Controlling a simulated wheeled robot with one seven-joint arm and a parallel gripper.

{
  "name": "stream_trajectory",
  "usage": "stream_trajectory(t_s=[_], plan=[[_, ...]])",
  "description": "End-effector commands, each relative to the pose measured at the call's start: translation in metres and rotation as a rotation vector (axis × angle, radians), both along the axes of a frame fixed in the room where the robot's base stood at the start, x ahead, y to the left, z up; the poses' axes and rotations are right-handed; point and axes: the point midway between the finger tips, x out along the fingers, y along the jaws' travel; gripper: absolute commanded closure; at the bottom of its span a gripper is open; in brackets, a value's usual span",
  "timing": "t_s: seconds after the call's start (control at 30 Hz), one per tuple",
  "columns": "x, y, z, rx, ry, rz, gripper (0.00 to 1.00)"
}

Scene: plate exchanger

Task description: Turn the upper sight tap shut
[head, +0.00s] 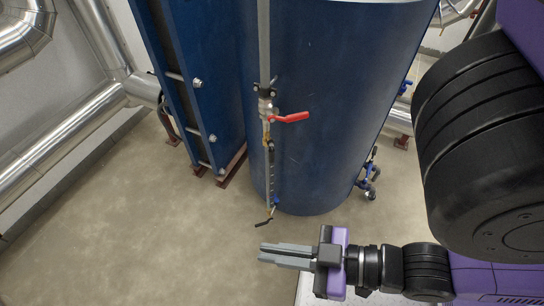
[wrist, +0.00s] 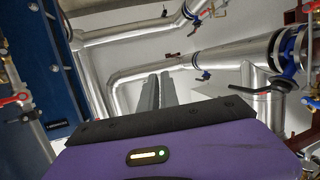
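My gripper (head: 262,252) is at the lower middle of the head view, in front of the blue tank and pointing left. Its two grey fingers lie close together with nothing between them; they also show in the wrist view (wrist: 159,92). A vertical sight line runs down the front of the tank, above and left of my fingers. On it are a tap with a red lever (head: 290,117), a brass fitting with a dark part (head: 268,143) just below, and a low tap with a dark lever (head: 265,223). I cannot tell the small fitting's lever position. My gripper touches none of them.
The blue tank (head: 330,90) fills the upper middle. A blue plate frame (head: 195,70) with bolts stands left of it. Silver pipes (head: 60,135) run along the left wall; another pipe (wrist: 245,50) crosses the wrist view. The floor (head: 130,230) at left is clear.

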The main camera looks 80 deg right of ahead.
Motion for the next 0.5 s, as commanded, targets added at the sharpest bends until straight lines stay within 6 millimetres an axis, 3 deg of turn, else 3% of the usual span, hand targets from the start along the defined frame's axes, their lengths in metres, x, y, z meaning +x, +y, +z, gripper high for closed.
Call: stream_trajectory(t_s=[0.03, 0.17, 0.27, 0.5], plan=[[0.0, -0.001, 0.0, 0.0, -0.001, -0.006, 0.82], [0.007, -0.012, 0.002, 0.0, -0.023, -0.073, 0.59], [0.02, -0.03, 0.0, -0.001, -0.063, -0.177, 0.59], [0.045, -0.093, -0.04, -0.032, -0.134, -0.473, 0.59]])
